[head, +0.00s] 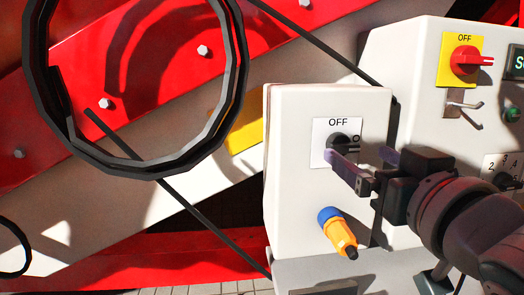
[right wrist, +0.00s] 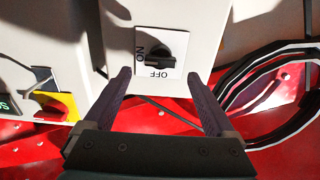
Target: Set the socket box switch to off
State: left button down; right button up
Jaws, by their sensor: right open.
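The socket box (head: 290,190) is a white box in the middle of the head view. Its black rotary switch (head: 340,142) sits on a white plate with OFF printed above it. The switch's handle appears to lie sideways, toward the ON mark; it also shows in the right wrist view (right wrist: 160,45). My right gripper (head: 358,155) is open in front of the switch and partly covers the plate. In the right wrist view the fingers (right wrist: 158,80) stand apart, one on each side of the switch's line, with nothing between them. My left gripper is not in view.
A blue and orange plug (head: 338,230) sticks out below the switch. A second white box (head: 410,60) on the right carries a red and yellow OFF switch (head: 465,60). A black ring-shaped hoop (head: 240,90) and red machine panels (head: 160,30) stand on the left.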

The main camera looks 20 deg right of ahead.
aim_at(346, 147)
jog(key=shift+x, duration=2.05)
jog(key=shift+c, duration=0.2)
jog(key=c, duration=1.3)
jog(key=shift+c, duration=0.2)
